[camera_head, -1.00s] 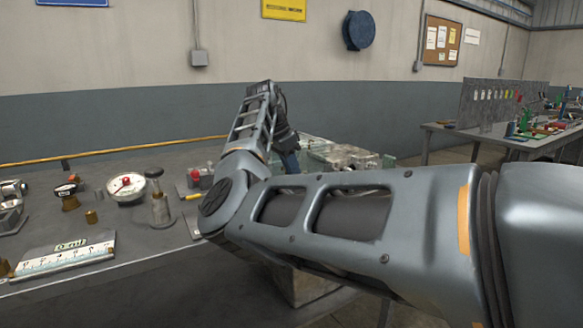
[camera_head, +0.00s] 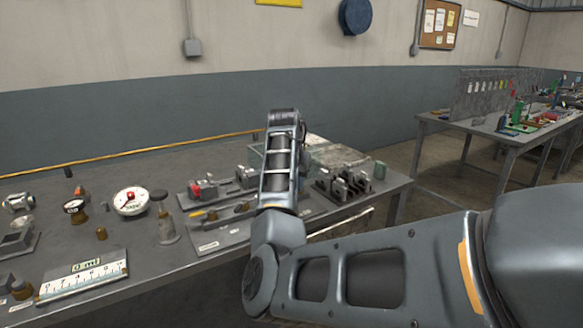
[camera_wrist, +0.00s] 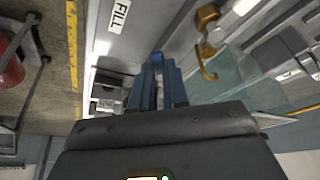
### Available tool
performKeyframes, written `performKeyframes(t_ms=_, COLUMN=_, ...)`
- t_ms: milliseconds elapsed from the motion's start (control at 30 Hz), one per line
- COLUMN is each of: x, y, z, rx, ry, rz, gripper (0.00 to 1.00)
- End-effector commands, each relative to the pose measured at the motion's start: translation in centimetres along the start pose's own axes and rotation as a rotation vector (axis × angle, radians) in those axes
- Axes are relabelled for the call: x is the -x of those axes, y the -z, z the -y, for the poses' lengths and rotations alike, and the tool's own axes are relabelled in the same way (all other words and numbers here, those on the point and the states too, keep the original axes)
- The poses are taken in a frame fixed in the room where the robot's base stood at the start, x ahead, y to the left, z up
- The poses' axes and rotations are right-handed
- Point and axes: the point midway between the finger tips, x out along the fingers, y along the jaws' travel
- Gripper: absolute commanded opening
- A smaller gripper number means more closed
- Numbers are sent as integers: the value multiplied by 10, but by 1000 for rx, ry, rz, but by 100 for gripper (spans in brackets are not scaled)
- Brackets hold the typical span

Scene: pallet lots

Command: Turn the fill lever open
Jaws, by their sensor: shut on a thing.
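A white label reading FILL (camera_wrist: 120,15) shows at the top of the wrist view, on a pale panel. My gripper (camera_wrist: 158,60) has blue fingers drawn close together just below and right of that label. The fingers are shut on the fill lever, which they hide almost wholly, so I cannot tell its angle. A brass hooked part (camera_wrist: 207,62) stands to the right of the fingers, apart from them. In the head view my forearm covers the gripper and the lever.
A grey workbench (camera_head: 210,262) carries a round white dial gauge (camera_head: 130,201), a ruler block (camera_head: 82,277), and several metal fixtures (camera_head: 343,183) at its right end. A red cylinder (camera_wrist: 10,65) shows at the wrist view's left. A second bench (camera_head: 470,128) stands at the right.

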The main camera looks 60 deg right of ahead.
Motion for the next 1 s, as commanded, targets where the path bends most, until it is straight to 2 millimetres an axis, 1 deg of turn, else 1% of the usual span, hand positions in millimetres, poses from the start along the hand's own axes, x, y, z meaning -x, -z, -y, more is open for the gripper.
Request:
performKeyframes(t_ms=33, x=6, y=2, z=-5, rx=42, ry=12, rz=3, gripper=0)
performKeyframes(t_ms=67, x=6, y=3, z=-6, rx=67, ry=23, rz=3, gripper=0)
performKeyframes(t_ms=600, x=1, y=9, z=-27, rx=531, ry=218, rz=4, gripper=0)
performKeyframes(t_ms=800, x=-2, y=12, z=-31, rx=672, ry=278, rz=4, gripper=0)
performKeyframes(t_ms=1000, x=-5, y=14, z=-34, rx=770, ry=319, rz=3, gripper=0)
